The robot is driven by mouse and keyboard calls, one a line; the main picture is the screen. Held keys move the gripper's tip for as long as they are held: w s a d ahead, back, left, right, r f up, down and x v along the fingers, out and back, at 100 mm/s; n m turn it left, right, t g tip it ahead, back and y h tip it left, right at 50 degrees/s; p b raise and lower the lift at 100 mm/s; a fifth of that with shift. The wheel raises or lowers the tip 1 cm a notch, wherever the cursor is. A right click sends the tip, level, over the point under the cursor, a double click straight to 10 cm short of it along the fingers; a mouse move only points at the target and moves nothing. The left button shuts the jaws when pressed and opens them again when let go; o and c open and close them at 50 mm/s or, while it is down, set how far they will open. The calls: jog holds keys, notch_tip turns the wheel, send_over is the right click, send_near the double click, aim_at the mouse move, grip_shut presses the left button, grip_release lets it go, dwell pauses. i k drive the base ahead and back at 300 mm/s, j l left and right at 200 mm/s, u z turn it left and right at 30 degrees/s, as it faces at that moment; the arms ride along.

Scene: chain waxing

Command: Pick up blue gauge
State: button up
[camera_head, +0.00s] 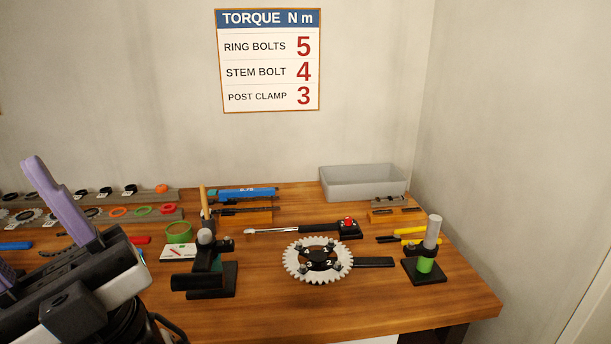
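A blue gauge (247,193), long and flat with small pale marking on it, lies near the back of the wooden bench, left of the middle. It rests on or just behind a low wooden rack; the exact contact is too small to tell. My gripper (30,228) is at the lower left, close to the camera, with purple fingers. One finger points up and left; part of the other shows at the left edge. They stand apart with a gap between them, and nothing shows held. The gripper is well away from the gauge.
A black stand (210,265) with an upright wooden handle stands in front of the gauge's left end. A torque wrench (290,230), a chainring (317,260) and a green-banded post (427,255) occupy the bench. A grey bin (362,182) is at the back right.

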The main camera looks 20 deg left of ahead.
aim_at(223, 195)
jog(key=i+j+u, duration=0.15)
jog(key=u, duration=0.3)
jog(key=i+j+u, duration=0.1)
jog(key=u, duration=0.3)
jog(key=i, duration=0.1)
